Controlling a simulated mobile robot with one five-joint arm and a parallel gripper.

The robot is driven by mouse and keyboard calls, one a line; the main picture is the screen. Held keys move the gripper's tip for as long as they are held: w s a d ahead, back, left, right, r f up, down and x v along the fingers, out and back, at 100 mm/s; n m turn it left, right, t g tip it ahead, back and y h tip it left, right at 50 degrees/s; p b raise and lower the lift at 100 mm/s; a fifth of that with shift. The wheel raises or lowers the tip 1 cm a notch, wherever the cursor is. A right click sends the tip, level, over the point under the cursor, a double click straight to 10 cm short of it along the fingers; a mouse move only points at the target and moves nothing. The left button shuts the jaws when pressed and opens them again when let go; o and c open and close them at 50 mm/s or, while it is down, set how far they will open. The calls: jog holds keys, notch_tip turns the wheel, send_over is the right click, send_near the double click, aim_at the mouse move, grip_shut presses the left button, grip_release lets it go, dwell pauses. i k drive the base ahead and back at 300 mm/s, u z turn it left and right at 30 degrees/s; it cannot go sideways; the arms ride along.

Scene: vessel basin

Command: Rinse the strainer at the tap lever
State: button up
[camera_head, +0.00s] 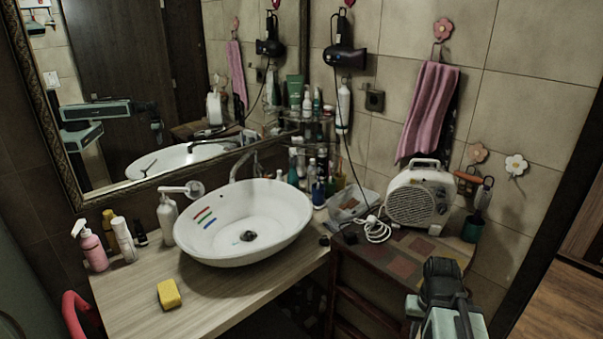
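The chrome tap (240,164) rises behind the white oval basin (288,222), close to the mirror. Its lever is too small to make out clearly. I cannot identify a strainer for certain. A small round pale item (196,189) shows at the basin's back left rim, by the pump of a white bottle, and I cannot tell what it is. A dark round drain piece (249,236) sits at the basin's bottom. My gripper (441,268) is at the lower right, well apart from the basin and tap. Its fingers are not clear enough to tell open from shut.
A yellow sponge (169,294) lies on the wooden counter (225,292). Bottles, including a pink one (91,249), stand at the left. A fan heater (418,197), a coiled white cable (376,230) and a clear container (352,204) stand right of the basin.

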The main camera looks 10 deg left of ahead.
aim_at(261, 171)
jog(key=z, duration=0.1)
jog(key=k, duration=1.35)
jog(key=u, duration=0.85)
jog(key=i, duration=1)
jog(key=z, duration=0.05)
